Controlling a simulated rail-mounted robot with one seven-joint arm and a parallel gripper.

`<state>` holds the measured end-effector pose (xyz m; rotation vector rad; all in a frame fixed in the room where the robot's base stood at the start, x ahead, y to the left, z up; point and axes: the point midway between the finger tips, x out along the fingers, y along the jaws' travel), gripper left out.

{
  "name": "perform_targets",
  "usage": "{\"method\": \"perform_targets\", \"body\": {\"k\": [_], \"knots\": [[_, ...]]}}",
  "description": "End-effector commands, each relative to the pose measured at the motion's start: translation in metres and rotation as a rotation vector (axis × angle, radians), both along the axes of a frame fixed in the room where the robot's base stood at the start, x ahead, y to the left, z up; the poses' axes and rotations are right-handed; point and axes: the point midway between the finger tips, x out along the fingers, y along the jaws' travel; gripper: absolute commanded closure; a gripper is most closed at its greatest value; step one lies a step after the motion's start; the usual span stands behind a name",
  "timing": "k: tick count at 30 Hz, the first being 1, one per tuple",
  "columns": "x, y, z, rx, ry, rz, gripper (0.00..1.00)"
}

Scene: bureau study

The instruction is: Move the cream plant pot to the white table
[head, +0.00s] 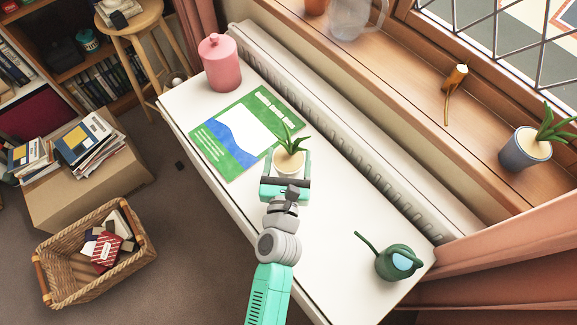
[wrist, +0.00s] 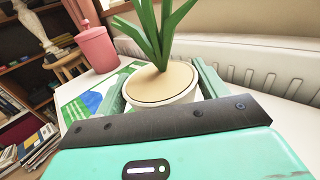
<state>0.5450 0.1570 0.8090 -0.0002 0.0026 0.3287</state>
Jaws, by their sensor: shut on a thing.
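The cream plant pot (head: 289,163) with a spiky green plant is between the fingers of my gripper (head: 290,160), over the white table (head: 330,215). In the wrist view the pot (wrist: 160,88) stands upright with a finger on each side, and my gripper (wrist: 160,90) is shut on it. The plant's leaves rise out of the top of that picture. The pot's underside is hidden, so I cannot tell whether it touches the table.
A green and blue sheet (head: 235,135) lies beside the pot. A pink lidded jar (head: 220,65) stands at the table's far end, and a dark green watering can (head: 397,262) at the near right. A white radiator (head: 330,120) runs along the table under the wooden windowsill (head: 415,95).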

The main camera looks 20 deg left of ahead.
Motion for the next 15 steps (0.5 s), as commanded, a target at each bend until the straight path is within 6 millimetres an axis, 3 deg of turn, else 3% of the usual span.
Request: {"method": "perform_targets", "body": {"k": [1, 5, 15], "knots": [[0.001, 0.000, -0.014, 0.000, -0.001, -0.001, 0.61], [0.000, 0.000, -0.039, 0.000, -0.002, 0.000, 0.61], [0.000, 0.000, -0.038, 0.001, -0.002, -0.001, 0.61]]}}
